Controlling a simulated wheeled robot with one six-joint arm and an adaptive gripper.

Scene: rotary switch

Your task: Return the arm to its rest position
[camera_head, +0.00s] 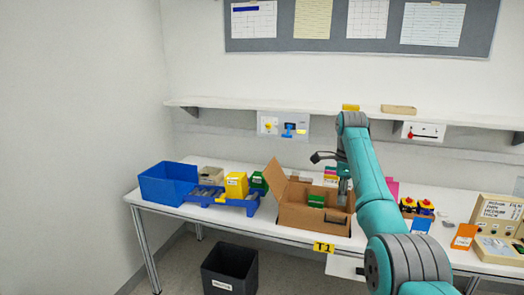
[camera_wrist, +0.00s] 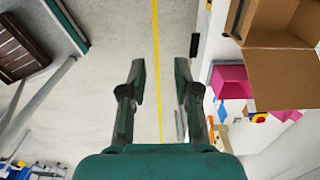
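My teal arm (camera_head: 375,190) rises from the lower right in the head view and bends over at its top, in front of the shelf. Its dark end part (camera_head: 323,157) is above the open cardboard box, but its fingers cannot be made out there. In the wrist view my gripper (camera_wrist: 160,85) is open, its two dark fingers apart with nothing between them. Only pale floor and a yellow line lie behind the gap. A wall panel (camera_head: 283,126) with yellow and blue switches is under the shelf. A second panel (camera_head: 424,131) with a red knob is further right.
The table (camera_head: 185,210) carries a blue bin (camera_head: 168,183), a cardboard box (camera_head: 300,215), yellow and green containers, and button boxes at right. A shelf (camera_head: 230,107) runs above it. A black bin (camera_head: 230,270) stands on the floor. The space left of the table is clear.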

